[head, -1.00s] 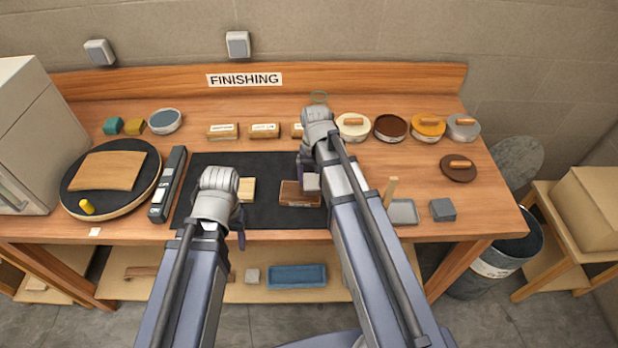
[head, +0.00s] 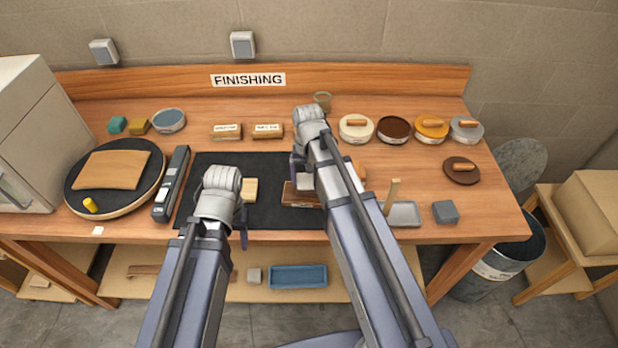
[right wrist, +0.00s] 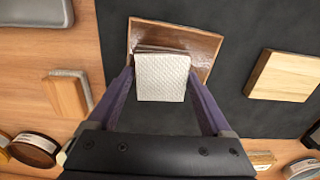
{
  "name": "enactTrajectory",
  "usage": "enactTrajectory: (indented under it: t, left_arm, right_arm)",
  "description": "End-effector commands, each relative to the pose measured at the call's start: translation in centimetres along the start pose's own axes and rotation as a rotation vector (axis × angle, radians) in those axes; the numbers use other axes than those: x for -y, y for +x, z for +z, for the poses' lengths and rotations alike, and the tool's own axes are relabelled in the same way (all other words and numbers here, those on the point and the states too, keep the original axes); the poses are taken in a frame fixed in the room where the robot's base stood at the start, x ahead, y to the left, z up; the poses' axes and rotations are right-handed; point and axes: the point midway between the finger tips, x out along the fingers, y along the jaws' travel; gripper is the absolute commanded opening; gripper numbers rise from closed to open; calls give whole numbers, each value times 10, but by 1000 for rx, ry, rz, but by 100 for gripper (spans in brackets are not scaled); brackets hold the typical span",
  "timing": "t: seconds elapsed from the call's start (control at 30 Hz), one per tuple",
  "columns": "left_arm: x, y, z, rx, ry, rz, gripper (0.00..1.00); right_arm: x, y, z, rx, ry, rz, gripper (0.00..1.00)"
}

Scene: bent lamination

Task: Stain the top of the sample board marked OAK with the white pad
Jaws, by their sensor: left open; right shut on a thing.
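My right gripper (head: 304,176) is shut on the white pad, which shows clearly between its fingers in the right wrist view (right wrist: 161,79). The pad is over a brown board (head: 296,198) on the black mat and covers part of its top; I cannot tell if they touch. In the right wrist view the board (right wrist: 195,40) looks brown and glossy. A pale wood board (head: 250,190) lies left of it on the mat. My left gripper (head: 241,216) is open and empty near the mat's front. No OAK mark is readable.
The black mat (head: 265,170) is mostly clear. Several tins, including a brown one (head: 393,130), stand at the back right. A grey tray (head: 404,214) and a grey block (head: 445,212) lie right. A turntable (head: 140,205) with a wood piece is left.

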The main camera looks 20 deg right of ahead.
Motion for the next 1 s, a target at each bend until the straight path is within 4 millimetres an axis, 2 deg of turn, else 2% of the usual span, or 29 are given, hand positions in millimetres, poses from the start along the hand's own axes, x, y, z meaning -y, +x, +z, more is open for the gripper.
enactTrajectory:
  t: [0.6, 1.0]
  left_arm:
    - [6, -58, 3, 0, 0, 0, 54]
    - [6, -59, 4, 0, 0, 0, 54]
  right_arm:
    - [0, -58, 0, 0, 0, 0, 39]
    - [0, -60, 0, 0, 0, 0, 39]
